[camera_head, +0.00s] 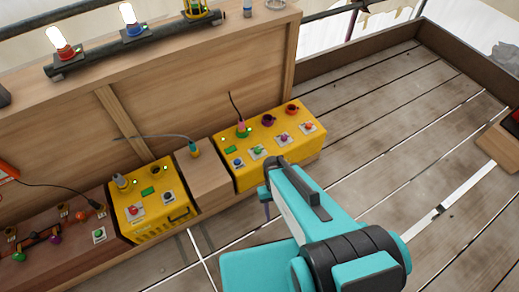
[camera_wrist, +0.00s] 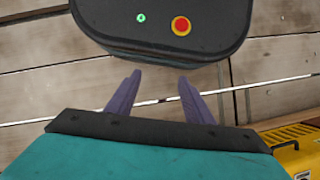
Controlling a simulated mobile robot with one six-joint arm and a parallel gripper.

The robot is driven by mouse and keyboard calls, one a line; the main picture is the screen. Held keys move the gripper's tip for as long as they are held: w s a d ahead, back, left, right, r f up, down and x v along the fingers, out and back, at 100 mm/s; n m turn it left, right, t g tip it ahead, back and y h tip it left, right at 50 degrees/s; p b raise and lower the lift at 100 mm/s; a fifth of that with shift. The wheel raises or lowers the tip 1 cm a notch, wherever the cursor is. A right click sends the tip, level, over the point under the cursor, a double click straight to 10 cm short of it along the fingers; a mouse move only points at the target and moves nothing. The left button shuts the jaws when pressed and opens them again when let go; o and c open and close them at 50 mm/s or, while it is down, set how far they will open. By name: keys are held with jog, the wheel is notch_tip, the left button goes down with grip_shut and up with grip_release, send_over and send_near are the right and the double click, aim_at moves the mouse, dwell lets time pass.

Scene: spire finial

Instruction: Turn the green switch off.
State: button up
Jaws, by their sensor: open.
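A green switch (camera_head: 257,151) sits on a white plate on the front of the right yellow box (camera_head: 287,160), between a blue switch (camera_head: 238,162) and a purple switch (camera_head: 284,138). Its lever position is too small to tell. My gripper (camera_wrist: 157,90) is open and empty, its two purple fingers apart in the wrist view. In the head view the arm reaches up to the box's front edge, and the fingers are mostly hidden behind it, in front of and below the box. The green switch is not visible in the wrist view.
An orange-red switch (camera_head: 308,126) shares the right box. A left yellow box (camera_head: 156,207) and a wooden block (camera_head: 202,171) stand beside it. Lit red (camera_head: 62,45) and blue (camera_head: 131,20) lamps are on the bar above. The plank floor at right is largely clear.

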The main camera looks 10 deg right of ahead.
jog(key=w+f+t+b, duration=0.15)
jog(key=w+b, duration=0.35)
jog(key=w, duration=0.6)
notch_tip(320, 180, up, 11)
jog(key=n+t+b, duration=0.3)
jog(key=b, duration=1.3)
send_over(258, 148)
jog(key=shift+s+a+f, duration=0.1)
jog(key=shift+f, duration=0.1)
jog(key=shift+f, duration=0.1)
notch_tip(258, 148, down, 14)
jog(key=b, duration=0.4)
